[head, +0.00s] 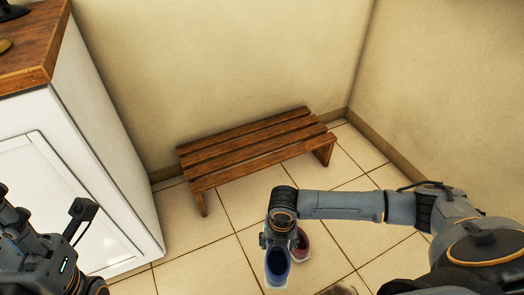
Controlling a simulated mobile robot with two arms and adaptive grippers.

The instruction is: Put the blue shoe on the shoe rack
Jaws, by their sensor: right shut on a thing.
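The shoe rack (250,150) is a low brown wooden rack with slatted top, standing on the tiled floor against the back wall. The blue shoe (278,266) is below the right wrist, in front of the rack, with its dark blue opening facing up. My right gripper (272,243) is shut on the blue shoe, its fingers mostly hidden by the wrist and the shoe. My left arm shows at the lower left edge; its gripper fingers are not visible.
A dark red shoe (301,246) is just right of the blue shoe, partly hidden by my right wrist. A white cabinet (110,170) with a wooden top (35,45) stands at the left. The rack's slats are bare. Tiled floor (225,245) is clear in front of the rack.

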